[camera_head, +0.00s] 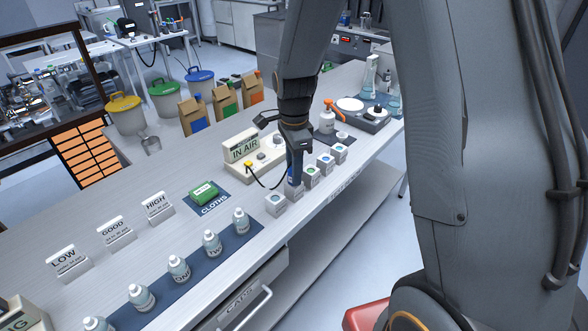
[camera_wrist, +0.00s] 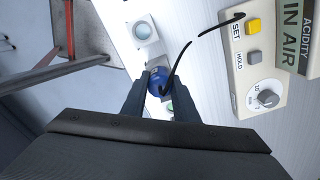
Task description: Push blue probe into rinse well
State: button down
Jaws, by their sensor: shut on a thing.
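The blue probe (camera_wrist: 158,80) is upright between the two fingers of my gripper (camera_wrist: 160,92) in the wrist view, with a black cable from its top. In the head view my gripper (camera_head: 295,160) is shut on it above the row of small white wells. The probe (camera_head: 291,173) shows just over one white well (camera_head: 294,189). I cannot tell whether its tip is inside. A neighbouring white well (camera_head: 275,204) stands free at the near end; it also shows in the wrist view (camera_wrist: 143,31). No readable label tells which is the rinse well.
The acidity meter (camera_head: 243,150) reads "IN AIR"; the probe's cable runs to it. More wells (camera_head: 326,165) continue toward the back right, close to the gripper. A green cloth pack (camera_head: 203,191) and several bottles (camera_head: 212,243) stand to the left. The bench's front edge is close by.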

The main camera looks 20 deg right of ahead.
jog(key=shift+f, duration=0.25)
jog(key=c, duration=0.8)
grip_release()
jog(key=shift+c, duration=0.2)
jog(key=shift+r, duration=0.1)
jog(key=shift+r+p, duration=1.95)
jog(key=shift+r, duration=1)
jog(key=shift+r, duration=0.1)
notch_tip(320, 180, up, 8)
jog(key=b, duration=0.3)
jog(key=shift+f, duration=0.2)
